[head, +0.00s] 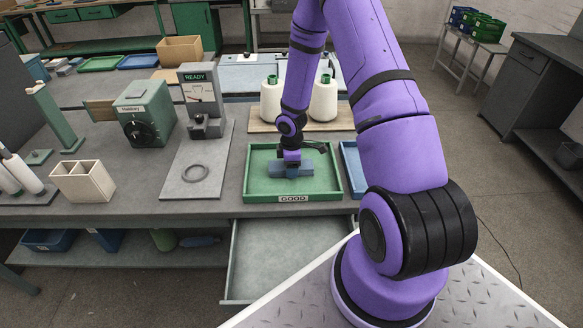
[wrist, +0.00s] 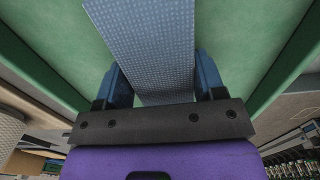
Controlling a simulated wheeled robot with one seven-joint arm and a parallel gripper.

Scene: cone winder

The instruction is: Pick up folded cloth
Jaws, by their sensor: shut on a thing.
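The folded cloth (wrist: 150,45) is blue with a fine woven pattern. In the wrist view it runs up between the two blue fingers of my gripper (wrist: 155,90), which is shut on it. In the head view my gripper (head: 292,168) points down inside the green tray labelled GOOD (head: 250,187), with the blue cloth at its fingers. The cloth is partly hidden there by the gripper. I cannot tell whether the cloth touches the tray floor.
A blue tray (head: 352,168) stands right of the green tray, partly behind my arm. Two white yarn cones (head: 323,101) stand behind on a wooden board. A READY gauge (head: 203,100) and a grey ring (head: 195,173) are on the left. An open drawer (head: 280,265) juts out below.

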